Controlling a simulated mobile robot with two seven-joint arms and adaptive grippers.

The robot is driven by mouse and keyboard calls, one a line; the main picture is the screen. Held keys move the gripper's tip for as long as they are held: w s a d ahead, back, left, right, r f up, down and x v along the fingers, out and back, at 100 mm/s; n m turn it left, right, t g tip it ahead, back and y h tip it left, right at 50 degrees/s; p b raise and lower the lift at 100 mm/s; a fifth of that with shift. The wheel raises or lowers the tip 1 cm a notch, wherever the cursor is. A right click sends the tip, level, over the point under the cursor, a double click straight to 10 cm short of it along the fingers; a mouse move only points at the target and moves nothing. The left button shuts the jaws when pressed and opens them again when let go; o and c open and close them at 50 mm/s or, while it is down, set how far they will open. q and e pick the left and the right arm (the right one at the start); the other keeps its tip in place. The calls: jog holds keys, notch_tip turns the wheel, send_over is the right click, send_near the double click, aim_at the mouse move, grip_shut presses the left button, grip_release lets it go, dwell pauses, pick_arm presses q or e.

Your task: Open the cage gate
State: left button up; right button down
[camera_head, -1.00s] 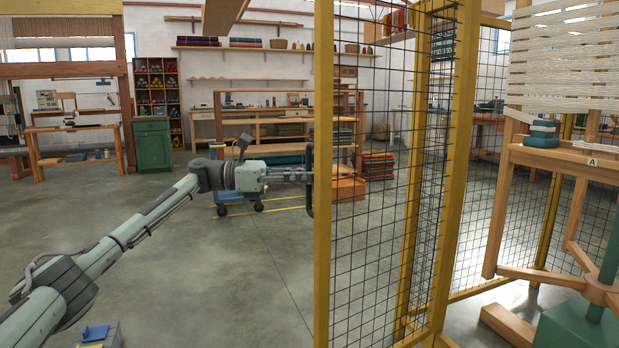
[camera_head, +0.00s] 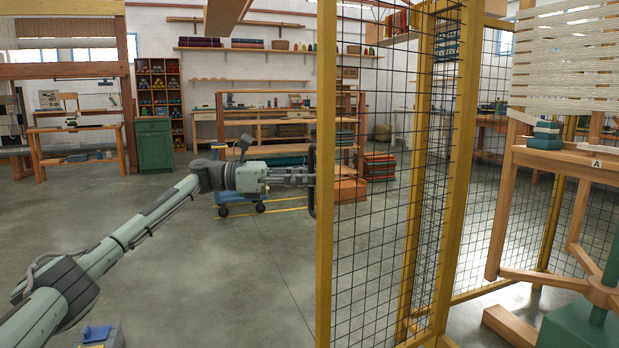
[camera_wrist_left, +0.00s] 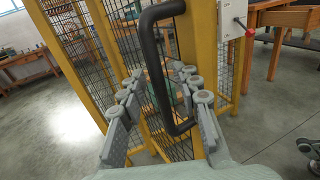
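The cage gate (camera_head: 325,190) is a yellow-framed panel of dark wire mesh in the middle of the head view. Its black bar handle (camera_head: 312,182) is on the left edge of the frame. In the left wrist view the handle (camera_wrist_left: 158,75) stands tilted between the finger pads of my left gripper (camera_wrist_left: 163,105). Gaps show on both sides of the handle, so the gripper looks open around it, not clamped. In the head view my left gripper (camera_head: 298,177) reaches the handle from the left. My right gripper is not in view.
Yellow cage posts (camera_head: 462,160) and more mesh stand to the right. A wooden stand with a green base (camera_head: 580,330) is inside the cage. A blue cart (camera_head: 236,196) stands behind my left arm. The grey floor left of the gate is mostly clear.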

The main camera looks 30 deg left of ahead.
pick_arm(q)
jog(key=v, duration=1.2)
dwell(0.3)
